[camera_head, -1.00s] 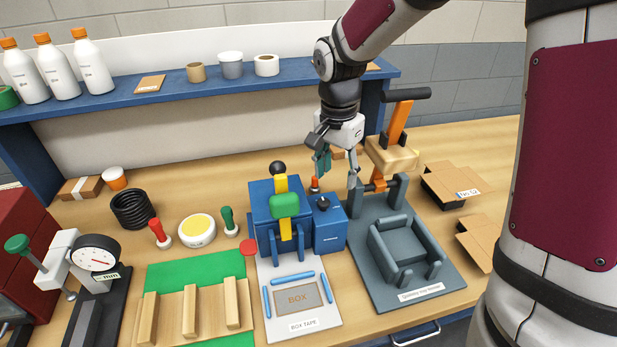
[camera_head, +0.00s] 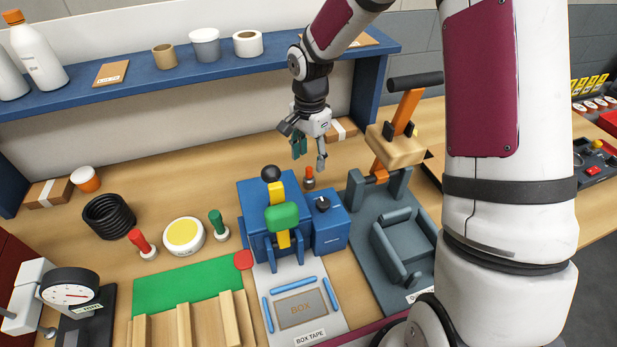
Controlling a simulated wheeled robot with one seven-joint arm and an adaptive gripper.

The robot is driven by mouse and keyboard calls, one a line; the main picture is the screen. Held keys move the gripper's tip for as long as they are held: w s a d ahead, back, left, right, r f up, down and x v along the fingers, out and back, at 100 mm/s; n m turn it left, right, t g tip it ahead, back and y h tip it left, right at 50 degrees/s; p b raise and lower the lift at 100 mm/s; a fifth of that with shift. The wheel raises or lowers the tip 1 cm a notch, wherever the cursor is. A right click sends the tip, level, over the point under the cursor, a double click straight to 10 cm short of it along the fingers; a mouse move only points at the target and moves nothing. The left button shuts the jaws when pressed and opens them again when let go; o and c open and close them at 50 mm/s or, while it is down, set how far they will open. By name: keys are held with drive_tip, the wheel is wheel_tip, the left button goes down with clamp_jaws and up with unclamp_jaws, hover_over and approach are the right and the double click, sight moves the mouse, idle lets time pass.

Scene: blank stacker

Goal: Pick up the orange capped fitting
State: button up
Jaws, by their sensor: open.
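A small fitting with an orange-red top and a dark lower part (camera_head: 309,178) stands on the wooden bench behind the blue box with a black knob. Its foot is partly hidden by that box. My gripper (camera_head: 310,158) hangs pointing down just above the fitting in the picture, its two fingers spread apart with nothing between them. One finger looks teal, the other grey. I cannot tell the exact height or depth gap between the fingertips and the fitting.
The blue tape machine (camera_head: 250,205) and the blue knob box (camera_head: 329,232) stand in front. A grey press with an orange lever (camera_head: 409,115) stands close on the right. A cardboard box (camera_head: 341,130) lies behind.

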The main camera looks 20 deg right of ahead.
sight(309, 178)
wheel_tip(309, 178, down, 4)
drive_tip(key=shift+r, duration=0.1)
drive_tip(key=shift+w+f+p, duration=0.25)
drive_tip(key=shift+f, duration=1.05)
drive_tip(key=shift+w+f+p, duration=0.2)
drive_tip(key=shift+f+p, duration=0.05)
drive_tip(key=shift+f, duration=1.05)
clamp_jaws()
